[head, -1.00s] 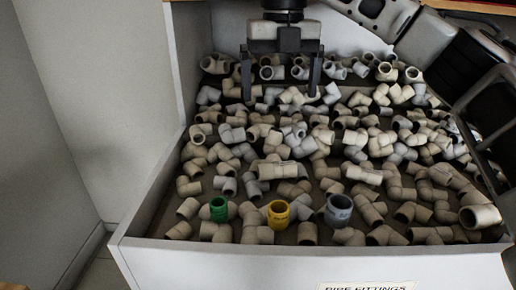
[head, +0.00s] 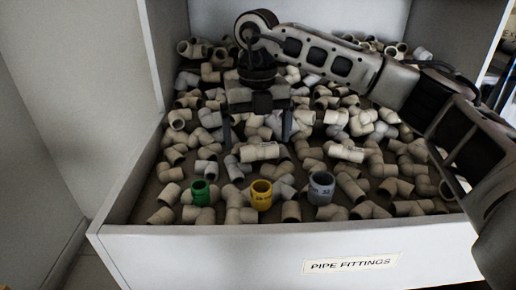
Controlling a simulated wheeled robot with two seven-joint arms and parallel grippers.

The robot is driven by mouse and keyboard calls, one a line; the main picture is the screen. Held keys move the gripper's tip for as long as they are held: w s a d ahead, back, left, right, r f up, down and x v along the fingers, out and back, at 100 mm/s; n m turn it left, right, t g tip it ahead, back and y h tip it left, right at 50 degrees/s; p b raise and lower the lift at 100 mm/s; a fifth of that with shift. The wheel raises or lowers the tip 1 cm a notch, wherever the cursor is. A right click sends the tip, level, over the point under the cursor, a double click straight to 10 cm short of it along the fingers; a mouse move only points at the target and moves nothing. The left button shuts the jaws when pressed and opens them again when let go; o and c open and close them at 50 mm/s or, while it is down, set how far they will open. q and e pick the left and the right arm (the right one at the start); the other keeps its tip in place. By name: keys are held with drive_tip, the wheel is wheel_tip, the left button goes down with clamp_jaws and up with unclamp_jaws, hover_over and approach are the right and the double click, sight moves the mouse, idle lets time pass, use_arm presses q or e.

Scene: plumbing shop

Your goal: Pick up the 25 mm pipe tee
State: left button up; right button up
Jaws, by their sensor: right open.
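My right gripper (head: 257,138) is open, pointing down among the pale pipe fittings in the middle of the drawer. A pale fitting with a long, level body (head: 259,152) lies just in front of the jaws, below them in the picture; it looks like a tee. A similar tee-like fitting (head: 347,153) lies to the right. No size can be read on either, so I cannot tell which is 25 mm. Whether the fingertips touch any fitting is unclear. My left gripper is not in view.
The white drawer (head: 200,245), labelled "PIPE FITTINGS" (head: 350,265), is crowded with elbows and other fittings. Cabinet walls rise left and behind.

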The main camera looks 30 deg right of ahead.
drive_tip(key=shift+f, duration=0.85)
drive_tip(key=c, duration=1.1)
drive_tip(key=shift+o, duration=0.2)
drive_tip(key=shift+r, duration=0.15)
